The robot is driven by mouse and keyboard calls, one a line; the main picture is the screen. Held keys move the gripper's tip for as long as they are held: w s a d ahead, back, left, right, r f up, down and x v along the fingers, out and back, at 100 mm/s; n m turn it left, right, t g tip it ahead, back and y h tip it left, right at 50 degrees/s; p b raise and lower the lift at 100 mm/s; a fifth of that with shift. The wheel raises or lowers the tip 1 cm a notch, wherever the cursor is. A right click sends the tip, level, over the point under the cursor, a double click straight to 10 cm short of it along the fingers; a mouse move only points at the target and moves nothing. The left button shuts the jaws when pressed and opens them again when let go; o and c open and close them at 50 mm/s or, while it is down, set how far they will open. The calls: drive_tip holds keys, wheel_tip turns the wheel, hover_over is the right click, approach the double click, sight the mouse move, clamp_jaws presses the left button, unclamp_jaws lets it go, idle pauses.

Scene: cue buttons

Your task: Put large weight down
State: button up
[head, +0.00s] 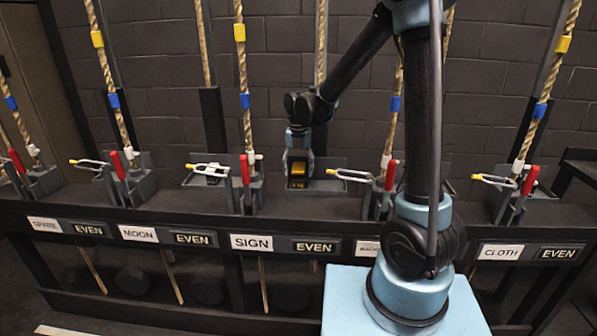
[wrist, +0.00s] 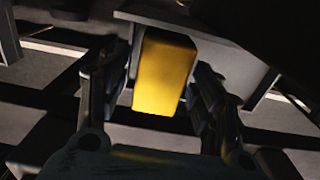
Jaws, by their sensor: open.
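The weight is a yellow block (head: 299,167) at a small grey tray (head: 330,184) behind the black rail, right of the SIGN label. In the wrist view the yellow block (wrist: 162,75) fills the space between the two dark fingers. My gripper (head: 298,158) reaches down over the block from above. My gripper also shows in the wrist view (wrist: 160,98), with its fingers open on either side of the block. I cannot tell whether a finger touches it. The block's underside is hidden.
Ropes with yellow and blue bands rise from lever stations with red handles (head: 245,170) on both sides of the tray. A black rail (head: 200,215) with labels such as MOON, SIGN, CLOTH and EVEN runs across the front. A dark brick wall (head: 290,60) stands behind.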

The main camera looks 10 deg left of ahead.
wheel_tip(320, 180, up, 12)
drive_tip(key=shift+f, duration=0.25)
idle(0.5)
